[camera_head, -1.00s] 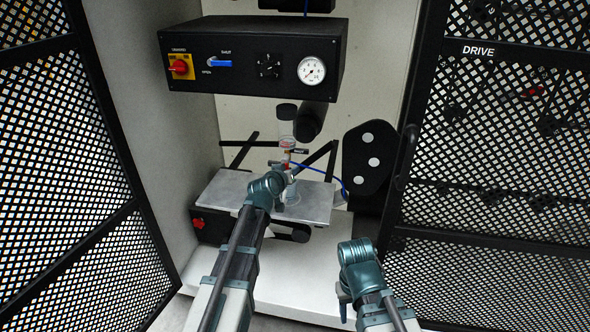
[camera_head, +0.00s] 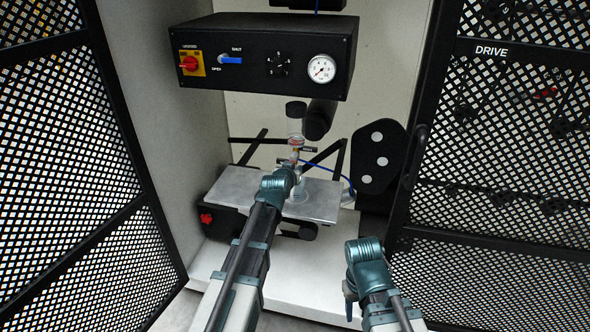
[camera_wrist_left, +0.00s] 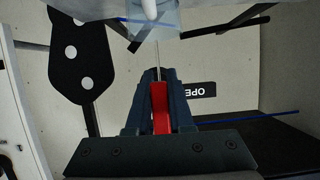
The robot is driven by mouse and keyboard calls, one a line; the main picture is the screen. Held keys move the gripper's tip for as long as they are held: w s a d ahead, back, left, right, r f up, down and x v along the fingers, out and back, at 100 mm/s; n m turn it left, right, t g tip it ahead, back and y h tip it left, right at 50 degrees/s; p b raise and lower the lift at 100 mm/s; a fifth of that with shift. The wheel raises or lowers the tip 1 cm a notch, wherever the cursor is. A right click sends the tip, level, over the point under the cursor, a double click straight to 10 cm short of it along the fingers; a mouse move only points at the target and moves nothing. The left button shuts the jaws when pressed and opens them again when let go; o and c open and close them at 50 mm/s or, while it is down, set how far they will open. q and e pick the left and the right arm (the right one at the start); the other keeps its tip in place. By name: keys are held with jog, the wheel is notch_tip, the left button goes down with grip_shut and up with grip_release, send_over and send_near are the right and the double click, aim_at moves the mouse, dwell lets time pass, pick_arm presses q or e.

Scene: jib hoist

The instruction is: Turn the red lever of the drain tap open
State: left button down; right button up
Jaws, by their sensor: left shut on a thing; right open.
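The red lever (camera_wrist_left: 161,108) of the drain tap shows in the left wrist view between the dark fingers of my left gripper (camera_wrist_left: 160,85), which is shut on it. A black label reading OPEN (camera_wrist_left: 197,90), upside down, is just right of the fingers. In the head view my left gripper (camera_head: 293,168) is at the glass column (camera_head: 296,125) above the grey plate; its wrist hides most of the tap and lever. My right gripper (camera_head: 349,297) is open and empty, low in front of the cabinet; its fingertips are hard to make out.
A black control box (camera_head: 265,85) with a red switch, blue lever and gauge hangs above. The grey plate (camera_head: 230,185) lies under the column. A black guard with white dots (camera_head: 394,150) stands to the right. Mesh doors (camera_head: 490,140) flank both sides.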

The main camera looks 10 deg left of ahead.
pick_arm(q)
jog(key=c, duration=0.8)
grip_release()
jog(key=p+v, duration=0.5)
jog(key=v, duration=0.9)
jog(key=shift+w, duration=0.1)
